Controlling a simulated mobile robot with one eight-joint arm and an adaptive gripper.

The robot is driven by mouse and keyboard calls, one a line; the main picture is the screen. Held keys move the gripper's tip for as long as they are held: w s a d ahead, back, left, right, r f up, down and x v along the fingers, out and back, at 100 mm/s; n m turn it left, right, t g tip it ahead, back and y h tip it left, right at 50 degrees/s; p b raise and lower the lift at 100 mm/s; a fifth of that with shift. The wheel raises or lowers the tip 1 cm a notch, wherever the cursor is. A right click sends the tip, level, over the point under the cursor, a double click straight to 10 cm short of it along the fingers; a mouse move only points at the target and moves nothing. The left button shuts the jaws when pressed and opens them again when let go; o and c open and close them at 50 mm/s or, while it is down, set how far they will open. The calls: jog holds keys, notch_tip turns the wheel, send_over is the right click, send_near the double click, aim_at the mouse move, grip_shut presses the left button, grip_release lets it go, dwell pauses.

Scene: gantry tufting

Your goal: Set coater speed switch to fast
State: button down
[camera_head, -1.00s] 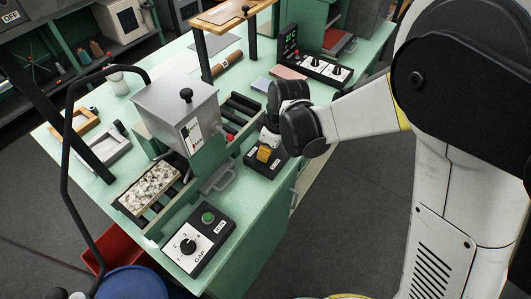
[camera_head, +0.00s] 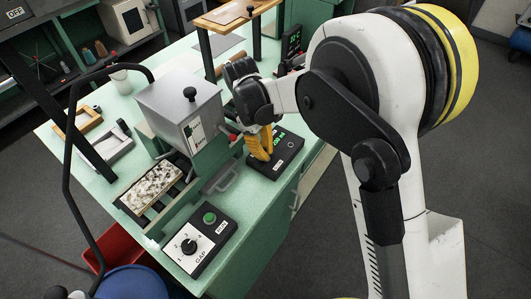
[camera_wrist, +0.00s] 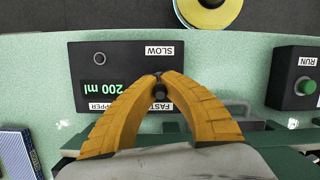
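In the wrist view the box (camera_wrist: 85,62) appears upside down, with a green "200 ml" display, a SLOW label (camera_wrist: 160,50) at the top and a FAST label (camera_wrist: 157,106) below. The coater speed switch (camera_wrist: 160,93) shows as a small dark lever end between the yellow fingers. My gripper (camera_wrist: 158,76) has its fingertips drawn together at the lever; they partly hide its base and the FAST label. My gripper (camera_head: 266,156) also shows over the box in the head view.
The grey coater housing (camera_head: 178,108) stands close left of my gripper. A GAP dial box with a green RUN button (camera_head: 209,217) lies nearer the front. The RUN button (camera_wrist: 305,87) is at the right of the wrist view. Table space at front right is narrow.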

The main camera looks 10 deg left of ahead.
dwell(0.3)
jog(key=c, duration=1.4)
grip_release()
jog(key=shift+a, duration=0.1)
jog(key=v, duration=1.2)
